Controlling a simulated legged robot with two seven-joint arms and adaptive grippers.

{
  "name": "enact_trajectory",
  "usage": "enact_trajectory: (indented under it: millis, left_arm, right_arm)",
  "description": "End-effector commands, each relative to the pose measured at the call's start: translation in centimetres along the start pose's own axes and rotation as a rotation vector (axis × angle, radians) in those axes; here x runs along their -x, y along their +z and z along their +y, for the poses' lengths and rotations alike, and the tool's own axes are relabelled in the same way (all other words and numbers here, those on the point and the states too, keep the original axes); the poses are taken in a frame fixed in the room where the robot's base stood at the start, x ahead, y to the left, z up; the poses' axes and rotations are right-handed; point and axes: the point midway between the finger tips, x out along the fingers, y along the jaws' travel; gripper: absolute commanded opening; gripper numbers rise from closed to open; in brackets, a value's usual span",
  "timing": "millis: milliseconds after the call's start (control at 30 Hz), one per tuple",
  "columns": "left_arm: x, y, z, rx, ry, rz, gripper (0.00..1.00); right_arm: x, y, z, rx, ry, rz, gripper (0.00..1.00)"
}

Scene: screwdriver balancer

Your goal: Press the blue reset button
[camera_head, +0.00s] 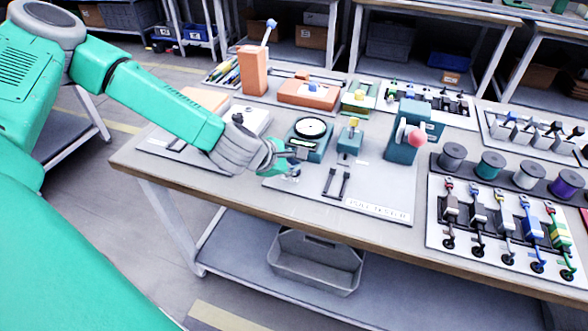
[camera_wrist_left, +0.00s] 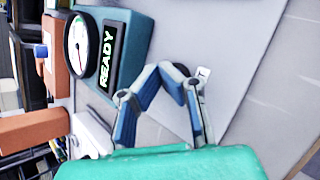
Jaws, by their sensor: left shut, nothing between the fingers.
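My left gripper (camera_head: 289,172) hangs over the grey panel in front of the teal gauge unit (camera_head: 321,152), with its fingers shut and nothing between them. In the left wrist view, the fingertips (camera_wrist_left: 172,74) meet just above the panel, to the right of the gauge unit (camera_wrist_left: 125,35), whose display reads READY. A small pale plate (camera_wrist_left: 203,74) lies on the panel beside the fingertips. I cannot make out a blue reset button for certain; the gripper may hide it. I cannot tell whether the fingertips touch anything. My right gripper is not in view.
On the bench (camera_head: 240,202), a teal block with a red knob (camera_head: 414,138) stands right of the gauge. A panel labelled PULL TESTER (camera_head: 385,200) bears them. Orange blocks (camera_head: 308,93) stand behind, and spools (camera_head: 491,163) sit at the right.

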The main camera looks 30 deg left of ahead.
Motion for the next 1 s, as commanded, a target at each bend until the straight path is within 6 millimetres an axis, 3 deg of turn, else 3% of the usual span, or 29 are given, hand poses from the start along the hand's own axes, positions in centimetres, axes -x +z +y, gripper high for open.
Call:
enact_trajectory:
  millis: [1000]
  left_arm:
    - [1.9,1.4,1.4,0.0,0.0,0.001,0.0]
  right_arm:
    - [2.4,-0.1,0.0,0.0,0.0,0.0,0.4]
